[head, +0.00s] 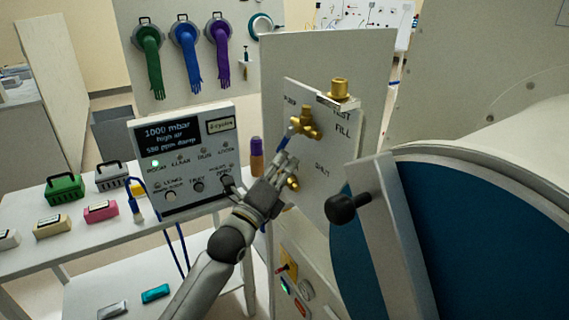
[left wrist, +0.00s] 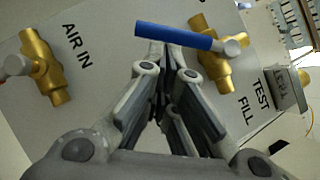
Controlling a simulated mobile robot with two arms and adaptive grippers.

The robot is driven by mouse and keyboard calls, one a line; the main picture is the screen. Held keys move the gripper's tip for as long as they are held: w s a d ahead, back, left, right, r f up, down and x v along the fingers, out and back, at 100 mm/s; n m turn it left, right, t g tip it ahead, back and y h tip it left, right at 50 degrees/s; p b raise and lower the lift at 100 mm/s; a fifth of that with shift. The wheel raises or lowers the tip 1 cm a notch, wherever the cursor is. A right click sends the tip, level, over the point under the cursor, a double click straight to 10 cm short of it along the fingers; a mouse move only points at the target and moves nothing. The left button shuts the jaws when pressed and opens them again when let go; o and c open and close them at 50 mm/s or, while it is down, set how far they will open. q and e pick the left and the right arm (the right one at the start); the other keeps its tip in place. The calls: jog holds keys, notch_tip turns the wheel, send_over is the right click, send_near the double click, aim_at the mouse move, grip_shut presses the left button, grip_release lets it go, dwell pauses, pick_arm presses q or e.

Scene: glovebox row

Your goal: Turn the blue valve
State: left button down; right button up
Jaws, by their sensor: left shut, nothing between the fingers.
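The blue valve has a brass body and a blue lever handle. In the head view its brass body (head: 306,122) is on the upright white panel, with the blue handle pointing down-left. In the left wrist view the blue handle (left wrist: 178,37) lies across the top, joined to the brass body (left wrist: 210,45) at its right. My left gripper (head: 286,163) is just below the handle in the head view, shut and empty. In the left wrist view its fingertips (left wrist: 166,52) meet at the handle's lower edge; I cannot tell if they touch it. My right gripper is not in view.
A second brass valve (left wrist: 42,66) with a red handle is by the "AIR IN" label. A brass fitting (head: 339,90) stands on a bracket above the panel. A black knob (head: 342,208) on a lever juts out at right. A display box (head: 185,150) stands on the left table.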

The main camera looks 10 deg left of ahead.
aim_at(278, 150)
pick_arm(q)
jog(key=w+m+h+b, duration=0.1)
jog(key=m+h+b, duration=0.1)
jog(key=m+b, duration=0.1)
jog(key=w+a+m+h+b, duration=0.1)
jog(key=m+h+b, duration=0.1)
jog(key=b, duration=0.3)
jog(key=w+a+m+g+h+b, duration=0.1)
jog(key=m+h+b, duration=0.1)
jog(key=m+b, duration=0.2)
jog(key=shift+w+a+r+m, duration=0.1)
jog(key=shift+a+r+m, duration=0.1)
jog(key=shift+r+m, duration=0.15)
jog(key=shift+w+a+r+m+g+h+b, duration=0.1)
jog(key=shift+w+a+r+m+h+b, duration=0.15)
jog(key=shift+r, duration=0.2)
jog(key=shift+w+a+r+m+g+h+b, duration=0.1)
jog(key=shift+w+a+r+h+b, duration=0.15)
jog(key=shift+w+r, duration=0.2)
jog(key=shift+w+a+r+m+g+h+b, duration=0.15)
jog(key=shift+w+r+b, duration=0.15)
jog(key=shift+r, duration=0.15)
jog(key=shift+r+y, duration=0.1)
jog(key=shift+y, duration=0.15)
